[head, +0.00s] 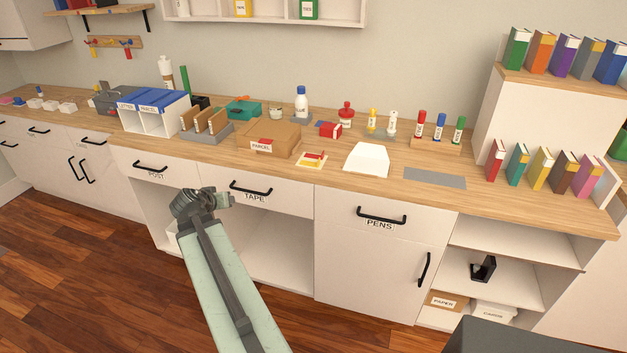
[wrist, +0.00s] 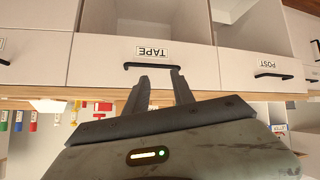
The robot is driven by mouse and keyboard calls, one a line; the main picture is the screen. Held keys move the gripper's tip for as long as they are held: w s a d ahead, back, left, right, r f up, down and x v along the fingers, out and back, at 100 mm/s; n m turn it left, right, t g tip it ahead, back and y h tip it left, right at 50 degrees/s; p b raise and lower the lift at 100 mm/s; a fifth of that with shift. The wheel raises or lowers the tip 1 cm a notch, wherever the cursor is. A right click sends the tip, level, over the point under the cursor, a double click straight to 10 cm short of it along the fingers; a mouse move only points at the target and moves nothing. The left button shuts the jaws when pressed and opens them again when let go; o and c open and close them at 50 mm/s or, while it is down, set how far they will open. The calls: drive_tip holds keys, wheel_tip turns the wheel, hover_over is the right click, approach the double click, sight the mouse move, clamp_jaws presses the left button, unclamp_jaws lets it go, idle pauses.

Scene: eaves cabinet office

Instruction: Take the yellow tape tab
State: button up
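A small pale pad with red and yellow pieces (head: 312,160) lies on the counter in front of the parcel box; I cannot tell for sure whether its yellow part is the tape tab. The drawer labelled TAPE (head: 285,203) is shut, with a black bar handle (head: 251,188). The drawer also shows upside down in the wrist view (wrist: 100,62), with its handle (wrist: 152,66) just beyond my fingertips. My gripper (head: 228,199) is in front of this drawer, near the handle. In the wrist view my gripper (wrist: 160,80) has its two fingers apart with nothing between them.
The POST drawer (head: 135,160) and PENS drawer (head: 345,210) flank it, both shut. An open bay lies below the TAPE drawer. The wooden floor in front is clear.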

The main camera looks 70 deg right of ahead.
drive_tip(key=s+d+r+m+g+h+b, duration=0.1)
drive_tip(key=s+d+m+h+b, duration=0.25)
drive_tip(key=s+d, duration=1.1)
drive_tip(key=m+h+b, duration=0.1)
drive_tip(key=h+b, duration=0.1)
drive_tip(key=h, duration=0.1)
approach(318, 162)
drive_tip(key=d, duration=0.4)
drive_tip(key=shift+g, duration=0.4)
drive_tip(key=shift+w+d+f+b, duration=0.2)
drive_tip(key=shift+d+f, duration=0.1)
drive_tip(key=shift+d, duration=0.95)
drive_tip(key=shift+w+d+f+b, duration=0.2)
drive_tip(key=shift+d+f+b, duration=0.1)
drive_tip(key=shift+d, duration=1)
drive_tip(key=shift+w+d+f+b, duration=0.2)
drive_tip(key=shift+d+f, duration=0.1)
drive_tip(key=shift+d, duration=0.95)
drive_tip(key=shift+a, duration=0.1)
clamp_jaws()
